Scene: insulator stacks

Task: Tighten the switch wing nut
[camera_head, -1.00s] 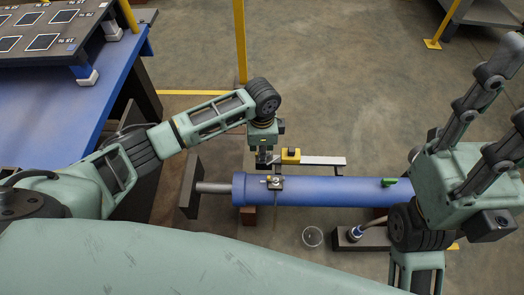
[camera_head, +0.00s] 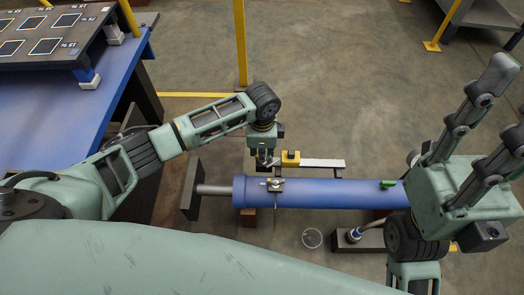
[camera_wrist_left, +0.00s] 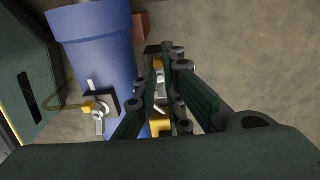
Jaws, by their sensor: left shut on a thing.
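My left gripper (camera_head: 265,160) points down behind the blue cylinder (camera_head: 320,193), beside the yellow switch block (camera_head: 290,158). In the left wrist view its fingers (camera_wrist_left: 162,90) are closed around a small silver piece (camera_wrist_left: 158,65), seemingly the switch wing nut, mostly hidden by the fingers. A bit of yellow (camera_wrist_left: 160,127) shows just below it. A separate silver fastener (camera_head: 276,184) sits on a clamp on the cylinder; it also shows in the left wrist view (camera_wrist_left: 98,116). My right gripper (camera_head: 500,112) is at the right with its fingers spread, empty.
A pale flat bar (camera_head: 322,163) runs right from the switch block. A green lever (camera_head: 388,184) is near the cylinder's right end. A blue bench (camera_head: 70,120) stands at left.

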